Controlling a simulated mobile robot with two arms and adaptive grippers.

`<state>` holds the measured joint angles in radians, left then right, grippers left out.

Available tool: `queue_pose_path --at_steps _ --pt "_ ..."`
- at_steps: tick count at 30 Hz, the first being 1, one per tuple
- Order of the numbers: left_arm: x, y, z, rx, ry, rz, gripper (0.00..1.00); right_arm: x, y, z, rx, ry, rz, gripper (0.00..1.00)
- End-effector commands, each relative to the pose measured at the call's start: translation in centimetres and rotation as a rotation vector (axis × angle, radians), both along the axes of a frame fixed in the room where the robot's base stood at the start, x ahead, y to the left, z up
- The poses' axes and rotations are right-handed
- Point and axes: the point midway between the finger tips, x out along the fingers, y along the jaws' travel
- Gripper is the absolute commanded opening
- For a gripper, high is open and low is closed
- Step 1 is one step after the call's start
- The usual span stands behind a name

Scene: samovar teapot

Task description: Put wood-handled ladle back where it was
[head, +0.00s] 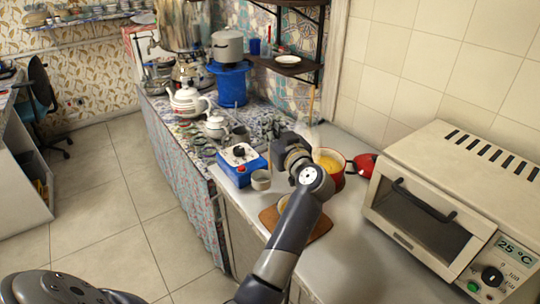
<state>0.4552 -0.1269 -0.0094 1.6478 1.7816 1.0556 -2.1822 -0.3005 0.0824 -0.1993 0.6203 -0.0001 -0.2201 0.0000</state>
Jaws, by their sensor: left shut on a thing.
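A thin, light wooden handle (311,103), which looks like the wood-handled ladle's, stands nearly upright in front of the tiled wall. My left gripper (304,132) is shut on it near its lower end, above the white counter. The ladle's bowl is hidden behind the gripper and my arm. A red pot (338,181) with yellow contents stands just right of the gripper and is partly covered by my arm. My right gripper is not in view.
A white toaster oven (453,170) fills the right of the counter. A blue device (238,167), a small grey cup (261,180) and a wooden board (322,229) are near my arm. A shelf (293,70) hangs behind. Bare counter (350,262) lies in front of the oven.

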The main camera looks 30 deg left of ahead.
Motion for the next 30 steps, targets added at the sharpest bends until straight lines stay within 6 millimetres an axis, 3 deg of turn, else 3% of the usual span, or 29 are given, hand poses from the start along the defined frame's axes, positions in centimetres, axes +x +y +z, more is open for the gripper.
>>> queue_pose_path --at_steps 10,23,24,27,30 --pt "0.0 0.0 -4.8 0.003 0.001 -0.002 0.00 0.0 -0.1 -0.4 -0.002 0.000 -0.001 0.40" --pt "0.0 0.0 -5.4 0.002 -0.001 -0.001 0.00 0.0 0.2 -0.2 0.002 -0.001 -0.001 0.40" --pt "0.0 0.0 -5.6 0.001 -0.001 -0.001 0.12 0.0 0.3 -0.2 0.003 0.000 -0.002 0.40" --pt "0.0 0.0 -5.5 0.001 -0.002 -0.001 0.30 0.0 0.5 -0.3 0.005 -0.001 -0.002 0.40" --pt "0.0 0.0 -5.5 0.000 -0.001 -0.001 0.30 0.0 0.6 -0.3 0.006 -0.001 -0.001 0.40"
